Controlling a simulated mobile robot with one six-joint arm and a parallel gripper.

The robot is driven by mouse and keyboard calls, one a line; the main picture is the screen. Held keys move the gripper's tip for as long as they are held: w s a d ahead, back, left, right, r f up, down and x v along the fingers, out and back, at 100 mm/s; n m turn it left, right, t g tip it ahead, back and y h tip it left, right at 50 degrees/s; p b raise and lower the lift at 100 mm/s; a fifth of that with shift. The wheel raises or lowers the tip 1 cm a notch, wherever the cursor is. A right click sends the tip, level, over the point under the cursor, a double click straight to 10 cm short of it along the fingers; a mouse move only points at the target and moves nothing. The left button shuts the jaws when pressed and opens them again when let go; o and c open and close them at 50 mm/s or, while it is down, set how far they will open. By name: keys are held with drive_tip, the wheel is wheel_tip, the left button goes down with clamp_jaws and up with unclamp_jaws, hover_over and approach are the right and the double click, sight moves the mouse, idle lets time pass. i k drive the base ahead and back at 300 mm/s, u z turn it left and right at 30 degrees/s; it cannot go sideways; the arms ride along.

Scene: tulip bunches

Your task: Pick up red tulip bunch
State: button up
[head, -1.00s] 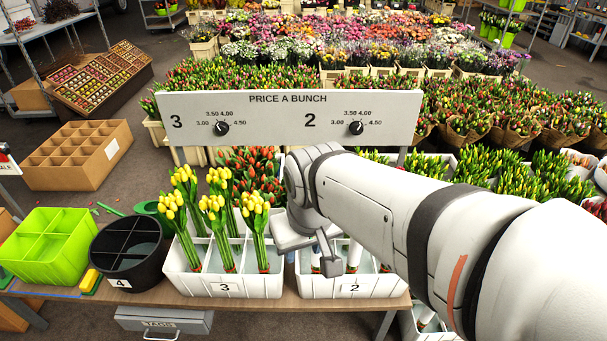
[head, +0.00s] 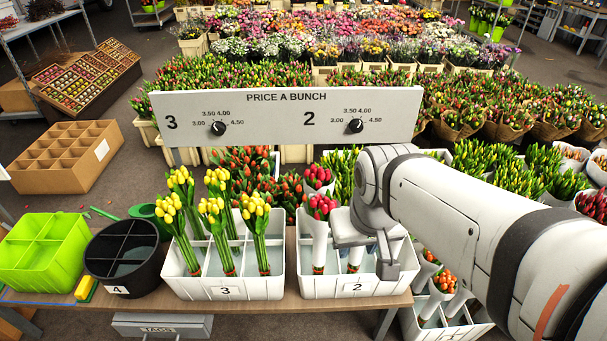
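Two red tulip bunches in white wraps stand in the left part of the white crate marked 2 (head: 340,287): a front one (head: 320,207) and a back one (head: 318,178). My gripper (head: 386,262) is over the right part of this crate, to the right of the red bunches. The arm and the gripper's body hide much of the crate's right side. Only one dark finger shows clearly, so its opening cannot be told. I see no bunch in it.
Several yellow tulip bunches (head: 214,210) stand in crate 3 (head: 222,288) on the left. A black bucket (head: 124,259) and green crate (head: 42,255) are further left. A price board (head: 285,116) spans behind. Orange bunches (head: 445,282) stand in a lower crate at right.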

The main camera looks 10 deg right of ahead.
sight(317, 210)
drive_tip(key=z, duration=1.8)
drive_tip(key=k, duration=1.75)
drive_tip(key=u, duration=0.9)
drive_tip(key=i, duration=1.05)
drive_tip(key=u, duration=0.05)
